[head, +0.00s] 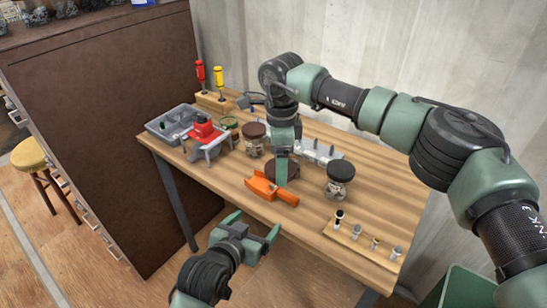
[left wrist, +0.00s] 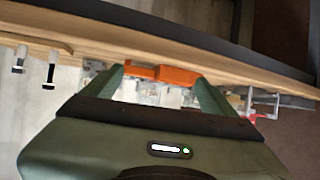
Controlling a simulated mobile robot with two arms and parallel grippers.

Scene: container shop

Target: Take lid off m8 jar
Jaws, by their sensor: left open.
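Three glass jars stand on the wooden table. One with a brown lid (head: 253,130) is at the back left, one with a black lid (head: 341,170) is at the right. A brown lid (head: 291,172) shows partly behind my right gripper (head: 282,178), which points down at it. Arm and fingers hide most of that jar; I cannot tell if the fingers touch the lid or are shut. The jar labels are too small to read. My left gripper (head: 253,228) is open and empty, in front of the table edge. In the left wrist view its fingers (left wrist: 162,88) are apart.
An orange tool (head: 270,189) lies near the front edge; it also shows in the left wrist view (left wrist: 163,74). A grey bin (head: 163,130), a red tool (head: 204,131) and a wooden bolt rack (head: 362,243) are on the table. A brown cabinet (head: 115,120) stands left.

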